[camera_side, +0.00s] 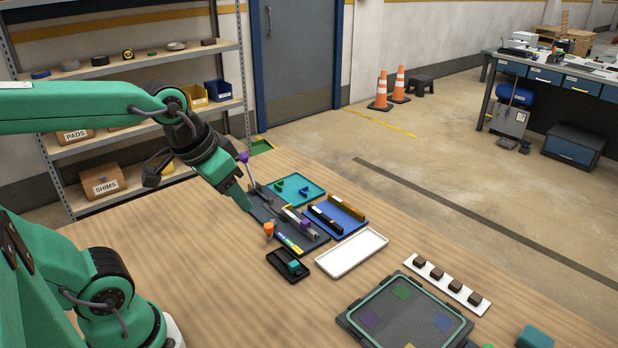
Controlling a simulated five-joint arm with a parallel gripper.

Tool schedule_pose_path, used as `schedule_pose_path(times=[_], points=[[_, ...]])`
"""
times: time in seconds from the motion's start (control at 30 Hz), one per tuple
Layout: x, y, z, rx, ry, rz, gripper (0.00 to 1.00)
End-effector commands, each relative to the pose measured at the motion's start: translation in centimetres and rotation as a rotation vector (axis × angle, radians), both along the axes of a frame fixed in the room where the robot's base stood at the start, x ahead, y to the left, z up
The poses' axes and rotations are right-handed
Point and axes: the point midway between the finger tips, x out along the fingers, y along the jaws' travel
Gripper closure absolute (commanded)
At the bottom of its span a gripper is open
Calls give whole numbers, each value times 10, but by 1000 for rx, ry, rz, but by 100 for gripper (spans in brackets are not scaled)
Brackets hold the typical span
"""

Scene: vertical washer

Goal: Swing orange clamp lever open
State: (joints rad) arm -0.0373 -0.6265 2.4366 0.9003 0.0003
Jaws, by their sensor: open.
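The orange clamp lever shows as a small orange knob (268,229) at the near left edge of a dark fixture plate (318,242). Its arm and pivot are too small to make out. My gripper (246,202) points down over the left part of the plate, up and left of the orange knob and apart from it. Its jaws are open, and I see nothing held between them. A purple-topped lever (244,158) stands up just behind my gripper. A grey clamp piece with a purple part (304,224) sits on the plate. My gripper hides some of the plate.
A teal tray (318,183), a blue tray (345,225) and a white tray (350,252) lie behind and right of the plate. A small black tray (277,264) holds a teal block in front. A dark framed board (385,328) lies front right. The table's left front is clear.

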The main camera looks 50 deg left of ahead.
Motion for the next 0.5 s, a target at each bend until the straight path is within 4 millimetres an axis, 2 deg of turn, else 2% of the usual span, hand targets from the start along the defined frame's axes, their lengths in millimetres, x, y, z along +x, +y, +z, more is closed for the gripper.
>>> schedule_pose_path(times=[0.27,0.5], points=[[37,20,-13,-7,106,64,55],[69,41,-32,-19,195,118,55]])
